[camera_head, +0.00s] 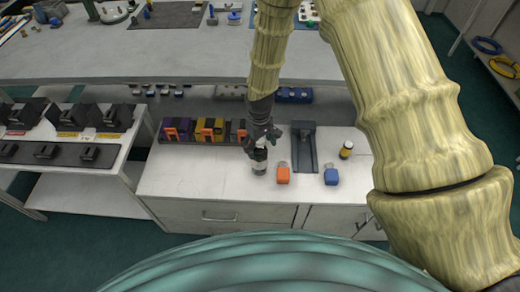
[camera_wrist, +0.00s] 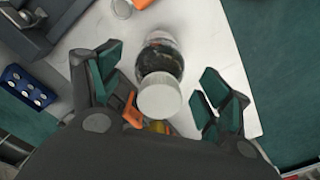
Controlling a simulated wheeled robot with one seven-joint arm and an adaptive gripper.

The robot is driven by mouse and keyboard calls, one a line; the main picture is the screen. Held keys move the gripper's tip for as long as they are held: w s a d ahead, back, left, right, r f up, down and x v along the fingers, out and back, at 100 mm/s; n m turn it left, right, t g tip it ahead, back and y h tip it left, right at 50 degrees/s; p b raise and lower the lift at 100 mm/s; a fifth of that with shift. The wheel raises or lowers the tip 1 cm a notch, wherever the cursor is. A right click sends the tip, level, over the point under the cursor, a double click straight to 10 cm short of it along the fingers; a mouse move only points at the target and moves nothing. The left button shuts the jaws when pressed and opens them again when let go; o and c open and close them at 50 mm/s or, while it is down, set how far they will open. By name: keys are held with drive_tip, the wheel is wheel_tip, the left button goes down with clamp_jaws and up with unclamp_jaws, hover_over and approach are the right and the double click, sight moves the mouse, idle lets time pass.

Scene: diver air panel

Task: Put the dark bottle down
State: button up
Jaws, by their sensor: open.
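The dark bottle (camera_head: 259,167) stands upright on the white counter, directly below my gripper (camera_head: 262,142), with a pale band showing. In the wrist view the dark bottle (camera_wrist: 162,60) has a white round top and dark sides. It lies between the two green-padded fingers of my gripper (camera_wrist: 160,68). The fingers are spread, with a visible gap on each side of the bottle. In the head view the gripper covers the bottle's upper part.
A row of purple and yellow units (camera_head: 210,131) stands behind left. The counter's front left is clear.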

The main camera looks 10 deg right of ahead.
drive_tip(key=shift+r+b, duration=0.9)
drive_tip(key=shift+r, duration=3.65)
